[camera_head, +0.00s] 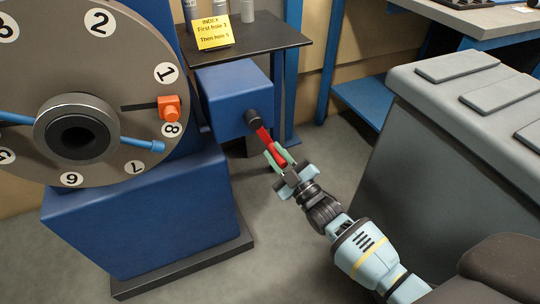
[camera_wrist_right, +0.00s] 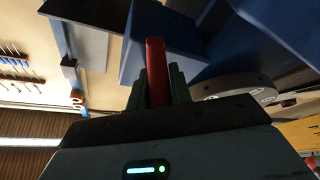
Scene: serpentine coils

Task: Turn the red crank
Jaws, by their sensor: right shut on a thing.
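The red crank (camera_head: 265,138) sticks out from a black hub (camera_head: 252,117) on the side of a blue box (camera_head: 233,100), and points down to the right. My right gripper (camera_head: 279,156) is shut on the crank's lower part, with a green finger on each side. In the right wrist view the red crank (camera_wrist_right: 156,72) stands between the two dark fingers (camera_wrist_right: 158,88). The crank's far end is hidden by the gripper. My left gripper is not in view.
A large numbered dial (camera_head: 60,50) with an orange pointer block (camera_head: 169,108) stands on a blue base (camera_head: 150,220) at left. A yellow note (camera_head: 212,32) sits on a dark shelf (camera_head: 262,35). A grey cabinet (camera_head: 450,130) stands at right. Floor between is clear.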

